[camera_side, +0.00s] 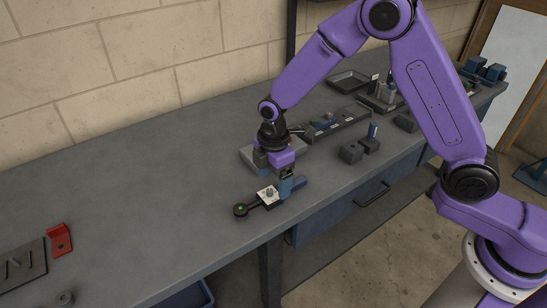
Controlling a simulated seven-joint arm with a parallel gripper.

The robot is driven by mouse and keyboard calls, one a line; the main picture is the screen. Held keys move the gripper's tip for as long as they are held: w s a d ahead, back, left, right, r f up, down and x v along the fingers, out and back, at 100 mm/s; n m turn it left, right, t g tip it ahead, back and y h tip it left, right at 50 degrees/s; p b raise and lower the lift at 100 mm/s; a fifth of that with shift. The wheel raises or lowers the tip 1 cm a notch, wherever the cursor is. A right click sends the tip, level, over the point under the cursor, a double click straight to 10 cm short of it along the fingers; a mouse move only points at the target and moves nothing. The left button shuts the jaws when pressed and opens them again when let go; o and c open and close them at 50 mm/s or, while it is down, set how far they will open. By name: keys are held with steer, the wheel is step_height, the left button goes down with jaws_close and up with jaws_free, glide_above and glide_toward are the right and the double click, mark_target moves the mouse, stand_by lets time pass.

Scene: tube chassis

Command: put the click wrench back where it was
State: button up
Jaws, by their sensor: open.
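The click wrench (241,210) appears to lie at the front of the bench, with a dark round head bearing a green dot at its left end. A small white plate with a grey knob (267,196) sits over or beside its middle, and a blue piece (300,183), perhaps its handle, shows at the right. My gripper (285,186) is open and low, pointing down at the right part of the wrench. I cannot tell whether its fingers straddle or touch the wrench. The gripper hides part of it.
A grey plate (248,154) lies just behind my gripper. A long dark tray (340,124) with parts and dark blocks (351,153) stand to the right. A red bracket (59,240) and a dark plate (22,269) lie at far left. The bench's left middle is clear.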

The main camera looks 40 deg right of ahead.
mark_target(276, 195)
step_height(276, 195, up, 8)
stand_by(0.4)
steer(key=s+d+r+m, duration=0.1)
steer(key=s+d, duration=0.4)
steer(key=s, duration=0.4)
steer(key=s+d+r+m, duration=0.2)
steer(key=s+d, duration=0.3)
steer(key=s, duration=0.5)
steer(key=s+d+r+m, duration=0.2)
steer(key=s+d, duration=0.3)
steer(key=s, duration=0.5)
steer(key=shift+d+r, duration=0.2)
steer(key=shift+d, duration=0.2)
stand_by(0.3)
steer(key=o, duration=0.3)
